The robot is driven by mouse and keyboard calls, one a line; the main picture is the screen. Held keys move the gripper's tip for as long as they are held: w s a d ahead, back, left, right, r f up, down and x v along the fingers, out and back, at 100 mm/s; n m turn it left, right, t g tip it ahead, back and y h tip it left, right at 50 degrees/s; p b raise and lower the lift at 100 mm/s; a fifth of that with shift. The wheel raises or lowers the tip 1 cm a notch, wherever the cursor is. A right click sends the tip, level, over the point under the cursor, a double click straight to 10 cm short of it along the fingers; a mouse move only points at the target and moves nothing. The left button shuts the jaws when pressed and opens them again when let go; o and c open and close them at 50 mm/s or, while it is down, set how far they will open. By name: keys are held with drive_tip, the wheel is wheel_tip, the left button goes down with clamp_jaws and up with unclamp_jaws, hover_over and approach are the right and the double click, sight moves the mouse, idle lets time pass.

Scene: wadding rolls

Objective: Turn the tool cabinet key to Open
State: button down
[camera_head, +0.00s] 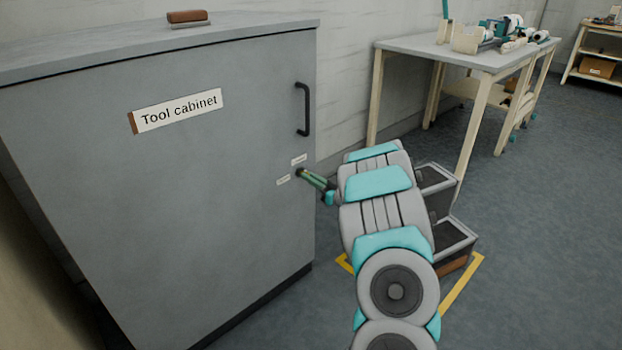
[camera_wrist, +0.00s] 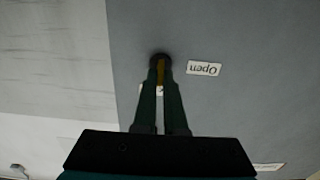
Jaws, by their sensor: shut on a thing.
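The grey tool cabinet (camera_head: 190,170) stands at the left with its door shut. Its lock (camera_head: 297,173) is a small dark round spot on the door, below the handle; it also shows in the wrist view (camera_wrist: 160,56). My gripper (camera_head: 303,175) reaches in from the right and is shut on the brass-coloured key (camera_wrist: 161,72) at the lock. The key is mostly hidden by the fingers, and its exact turn is hard to tell. The Open label (camera_wrist: 203,68) appears upside down beside the lock in the wrist view. Another white label (camera_wrist: 158,90) is partly behind the fingers.
A black handle (camera_head: 304,109) stands out from the door above the lock. Dark bins (camera_head: 452,240) stand on the floor behind my arm, inside yellow floor marking (camera_head: 462,284). A workbench (camera_head: 470,52) with equipment is at the back right. The floor at right is clear.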

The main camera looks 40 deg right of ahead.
drive_tip(key=shift+f+n+b, duration=0.1)
drive_tip(key=shift+n+b, duration=0.2)
drive_tip(key=shift+b, duration=0.15)
drive_tip(key=n+b, duration=0.8)
drive_tip(key=b, duration=0.1)
drive_tip(key=n+b, duration=0.4)
drive_tip(key=b, duration=0.1)
drive_tip(key=shift+a+f+n, duration=0.2)
drive_tip(key=shift+f+n, duration=0.05)
drive_tip(key=shift+n, duration=0.05)
drive_tip(key=n+b, duration=0.2)
drive_tip(key=n, duration=0.2)
drive_tip(key=shift+r+n+b, duration=0.1)
drive_tip(key=shift+n+b, duration=0.2)
drive_tip(key=c, duration=1)
unclamp_jaws()
drive_tip(key=shift+s+r, duration=0.1)
